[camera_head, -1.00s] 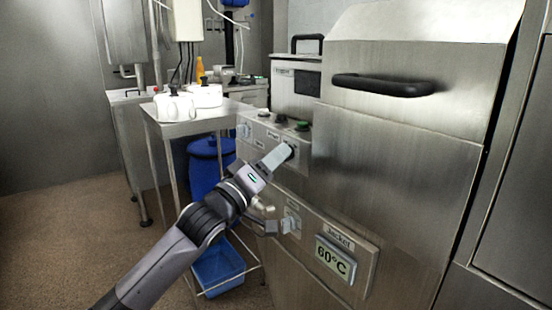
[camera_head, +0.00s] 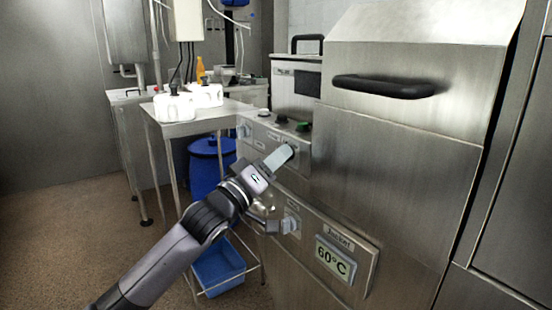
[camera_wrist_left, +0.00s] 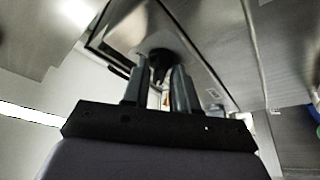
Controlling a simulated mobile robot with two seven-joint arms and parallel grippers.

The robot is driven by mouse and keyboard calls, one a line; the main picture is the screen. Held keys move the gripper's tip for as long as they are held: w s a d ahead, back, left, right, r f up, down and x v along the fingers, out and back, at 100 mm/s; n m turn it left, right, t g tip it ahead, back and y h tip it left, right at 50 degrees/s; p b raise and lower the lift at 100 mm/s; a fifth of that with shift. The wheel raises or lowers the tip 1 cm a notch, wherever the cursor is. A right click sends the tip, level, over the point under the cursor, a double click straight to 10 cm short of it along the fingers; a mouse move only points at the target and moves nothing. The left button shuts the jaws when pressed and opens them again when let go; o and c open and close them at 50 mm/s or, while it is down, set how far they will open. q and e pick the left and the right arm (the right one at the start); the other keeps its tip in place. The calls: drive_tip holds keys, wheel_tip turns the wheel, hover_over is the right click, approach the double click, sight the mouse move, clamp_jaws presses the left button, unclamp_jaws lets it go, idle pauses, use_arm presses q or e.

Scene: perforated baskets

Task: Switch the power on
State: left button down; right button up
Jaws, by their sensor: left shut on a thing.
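The control panel (camera_head: 262,138) is on the front of the steel machine. It carries dark buttons along its top edge, one green (camera_head: 303,127), and a grey switch (camera_head: 243,130) at its left end. My left gripper (camera_head: 279,157) reaches the right part of this panel and is shut on a black knob, mostly hidden by the fingers in the head view. In the left wrist view, the black knob (camera_wrist_left: 160,60) sits at the tips between the two fingers (camera_wrist_left: 158,85). The panel labels are too small to read. My right gripper is not in view.
A lower panel holds a grey switch (camera_head: 291,222) and a "Jacket" display (camera_head: 331,258) reading 60°C. A blue drum (camera_head: 205,168) and blue bin (camera_head: 218,268) are below. Floor is free at left.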

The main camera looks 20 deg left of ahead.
use_arm(q)
drive_tip(key=shift+w+a+r+m+g+h+p, duration=0.1)
drive_tip(key=shift+m+g+h+p, duration=0.9)
drive_tip(key=shift+m, duration=3.05)
drive_tip(key=shift+w+a+f+m+g+h+p, duration=0.25)
drive_tip(key=shift+m+g+h, duration=1.45)
drive_tip(key=shift+m, duration=2.3)
drive_tip(key=shift+s+r+m+g+h+p, duration=0.2)
drive_tip(key=shift+m+g+h+p, duration=1.1)
drive_tip(key=shift+m, duration=2.75)
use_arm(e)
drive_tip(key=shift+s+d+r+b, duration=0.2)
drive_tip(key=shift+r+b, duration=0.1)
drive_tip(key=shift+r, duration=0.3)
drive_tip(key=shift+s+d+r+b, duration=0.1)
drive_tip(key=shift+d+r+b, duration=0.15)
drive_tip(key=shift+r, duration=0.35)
use_arm(q)
drive_tip(key=shift+w+t+h, duration=0.15)
drive_tip(key=shift+t+h, duration=0.15)
drive_tip(key=shift+h, duration=0.2)
drive_tip(key=c, duration=1.1)
unclamp_jaws()
drive_tip(key=shift+c, duration=0.2)
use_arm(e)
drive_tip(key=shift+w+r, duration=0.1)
